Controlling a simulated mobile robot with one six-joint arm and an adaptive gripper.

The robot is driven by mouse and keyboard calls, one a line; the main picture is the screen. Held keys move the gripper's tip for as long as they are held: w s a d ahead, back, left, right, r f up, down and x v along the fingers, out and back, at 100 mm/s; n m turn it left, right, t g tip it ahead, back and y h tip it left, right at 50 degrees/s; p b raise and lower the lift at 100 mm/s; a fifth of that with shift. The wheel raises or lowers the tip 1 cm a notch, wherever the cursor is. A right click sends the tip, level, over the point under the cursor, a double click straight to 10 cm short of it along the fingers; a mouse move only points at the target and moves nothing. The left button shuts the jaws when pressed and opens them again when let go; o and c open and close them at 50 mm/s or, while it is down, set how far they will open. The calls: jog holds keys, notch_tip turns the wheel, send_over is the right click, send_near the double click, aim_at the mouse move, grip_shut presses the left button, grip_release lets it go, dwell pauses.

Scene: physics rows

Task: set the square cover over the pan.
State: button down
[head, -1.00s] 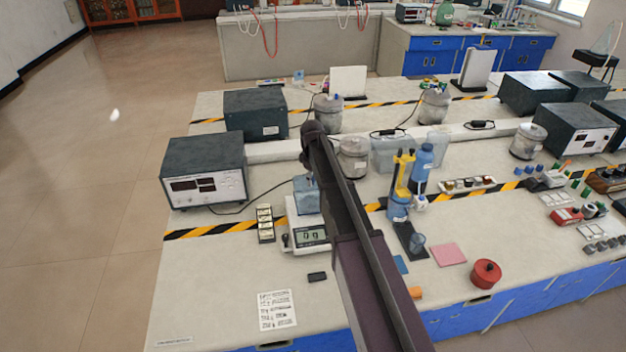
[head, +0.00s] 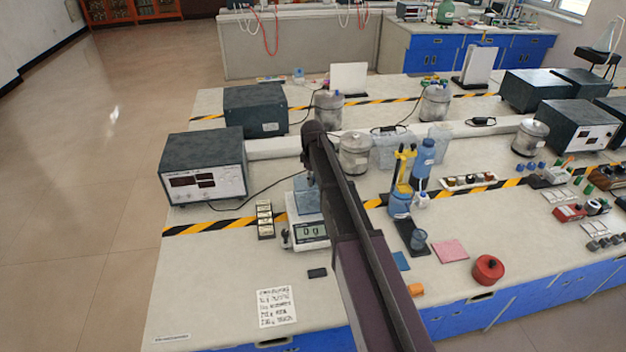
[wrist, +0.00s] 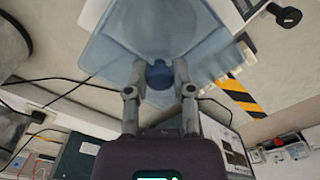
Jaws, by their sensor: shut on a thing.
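The square cover (wrist: 150,30) is a clear, pale blue box with a round blue knob (wrist: 158,74). My gripper (wrist: 160,76) is shut on this knob in the wrist view. In the head view the cover (head: 307,198) is at the back of the white balance (head: 312,244), over the pan area, partly behind my arm. The pan is hidden under the cover and arm. I cannot tell whether the cover rests on the balance or hangs just above it. The balance's display is lit.
A metal canister (head: 354,153) stands behind my arm. A yellow and blue stand (head: 402,185) is to the right. The bench front left is mostly clear around a paper sheet (head: 276,306).

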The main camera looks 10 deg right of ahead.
jog(key=shift+f+b, duration=0.4)
dwell(0.5)
jog(key=shift+c, duration=2)
grip_release()
jog(key=o, duration=0.4)
jog(key=shift+r, duration=0.2)
jog(key=shift+r+p, duration=3.85)
jog(key=shift+p, duration=0.2)
jog(key=s+f+m+b, duration=0.1)
jog(key=s+m, duration=0.8)
jog(key=s, duration=2)
jog(key=shift+f, duration=0.2)
jog(key=shift+d, duration=0.1)
